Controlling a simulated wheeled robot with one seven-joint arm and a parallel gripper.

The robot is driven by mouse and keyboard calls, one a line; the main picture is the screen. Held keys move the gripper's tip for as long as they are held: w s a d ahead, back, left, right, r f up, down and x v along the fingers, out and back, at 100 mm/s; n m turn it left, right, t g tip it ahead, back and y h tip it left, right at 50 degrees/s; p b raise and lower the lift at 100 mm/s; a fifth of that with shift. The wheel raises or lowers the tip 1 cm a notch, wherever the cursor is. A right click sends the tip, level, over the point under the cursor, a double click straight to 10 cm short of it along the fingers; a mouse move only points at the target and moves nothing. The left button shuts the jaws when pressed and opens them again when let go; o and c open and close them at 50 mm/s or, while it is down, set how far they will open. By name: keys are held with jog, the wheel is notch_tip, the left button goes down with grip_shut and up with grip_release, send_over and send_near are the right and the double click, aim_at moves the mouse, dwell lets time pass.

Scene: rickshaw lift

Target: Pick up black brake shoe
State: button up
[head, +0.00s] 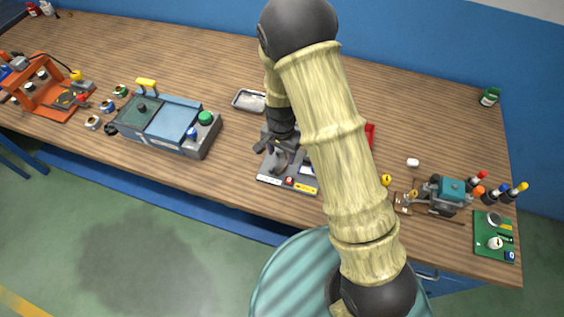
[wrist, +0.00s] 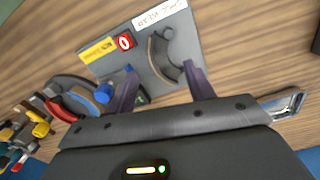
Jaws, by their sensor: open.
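A dark curved piece that looks like the black brake shoe (wrist: 159,57) lies on a grey board (wrist: 198,62) in the wrist view. Its edge looks brownish. The board carries a white label, a yellow label and a red tag. My gripper (wrist: 160,73) is open, with its two dark fingers apart on either side of the curved piece's lower end. The gap between them looks empty; I cannot tell if they touch the board. In the head view my gripper (head: 280,148) hangs over the board (head: 271,171), and my arm hides part of that area.
A metal tray (head: 248,100) lies behind the board. A red object (head: 370,133) shows just right of my arm. A grey-blue case (head: 165,125) stands to the left, and a teal-and-grey machine (head: 447,192) to the right. The back of the wooden table is mostly clear.

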aim_at(282, 164)
jog(key=shift+s+f+p, duration=0.1)
jog(key=shift+f+p, duration=0.7)
jog(key=shift+f, duration=1.75)
grip_shut()
